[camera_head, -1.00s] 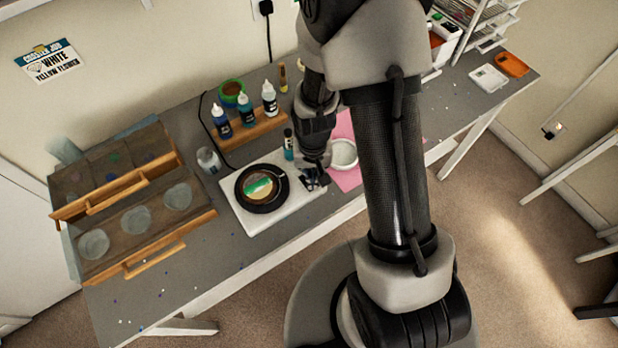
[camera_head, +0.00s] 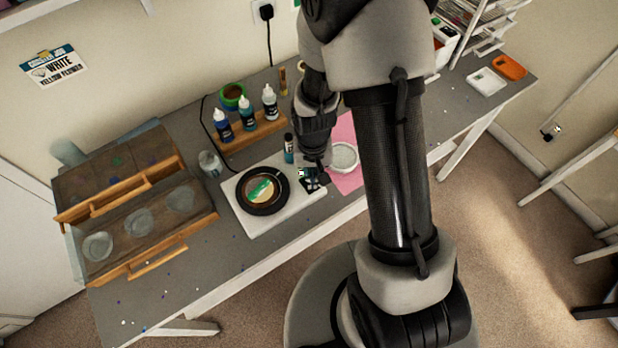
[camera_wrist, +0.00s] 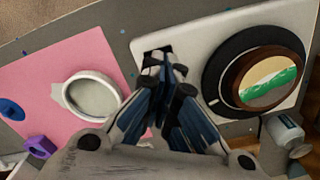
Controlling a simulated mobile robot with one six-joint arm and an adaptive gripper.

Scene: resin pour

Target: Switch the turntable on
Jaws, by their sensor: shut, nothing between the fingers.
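The turntable (camera_head: 243,223) is a white rectangular unit on the grey bench, with a black round platter (camera_head: 252,207). A round piece with a green and cream face lies on the platter. In the wrist view the white base (camera_wrist: 190,35) and platter (camera_wrist: 213,72) show at the upper right. My gripper (camera_wrist: 170,62) is shut and empty, its tips over the base's corner beside the platter. A dark patch near the tips is partly hidden by the fingers, and I cannot make out a switch there. In the head view my gripper (camera_head: 312,180) is at the base's right end.
A pink mat (camera_head: 346,182) with a white cup (camera_head: 343,157) lies right of the turntable. A wooden rack with several bottles (camera_head: 247,127) stands behind, and a small bottle (camera_head: 288,148) is close to my gripper. A wooden box (camera_head: 115,180) with clear cups stands at left.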

